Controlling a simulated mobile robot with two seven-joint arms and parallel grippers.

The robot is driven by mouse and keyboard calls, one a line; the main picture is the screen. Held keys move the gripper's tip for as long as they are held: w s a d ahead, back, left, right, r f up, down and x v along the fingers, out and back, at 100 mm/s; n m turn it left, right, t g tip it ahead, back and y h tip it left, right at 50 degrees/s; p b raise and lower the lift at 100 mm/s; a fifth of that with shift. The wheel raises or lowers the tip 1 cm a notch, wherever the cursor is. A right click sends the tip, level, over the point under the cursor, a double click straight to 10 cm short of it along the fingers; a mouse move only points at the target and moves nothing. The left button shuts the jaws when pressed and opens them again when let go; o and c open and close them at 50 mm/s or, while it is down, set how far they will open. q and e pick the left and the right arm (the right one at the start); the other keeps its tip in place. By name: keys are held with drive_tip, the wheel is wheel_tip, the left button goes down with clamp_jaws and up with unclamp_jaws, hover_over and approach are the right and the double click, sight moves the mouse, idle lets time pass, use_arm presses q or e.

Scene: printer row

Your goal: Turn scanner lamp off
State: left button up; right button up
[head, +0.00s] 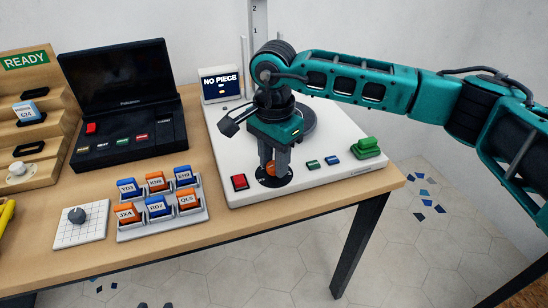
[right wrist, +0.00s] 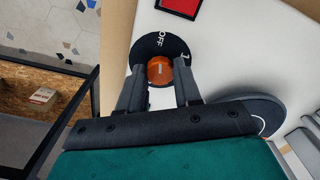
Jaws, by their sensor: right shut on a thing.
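The scanner is a white flat unit (head: 225,155) at the right end of the table, with a small screen (head: 221,85) reading "NO PIECE". Near its front edge is a round black dial plate (head: 287,181) with an orange knob (head: 270,169) at its middle. In the right wrist view, the plate (right wrist: 150,48) is marked "OFF" and "1" around the orange knob (right wrist: 160,70). My right gripper (head: 272,167) points down, its two fingers on either side of the knob and shut on it. Which mark the knob points to is unclear. My left gripper is out of view.
On the scanner are a red button (head: 239,182), small green and blue keys (head: 332,159), a green block (head: 367,147) and a dark disc (head: 306,124) behind my gripper. A rack of labelled pieces (head: 160,229) and a black console (head: 125,105) stand to the left.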

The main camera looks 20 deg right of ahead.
drive_tip(key=o, duration=1)
drive_tip(key=shift+o, duration=0.2)
wheel_tip(320, 180, up, 13)
drive_tip(key=p, duration=0.2)
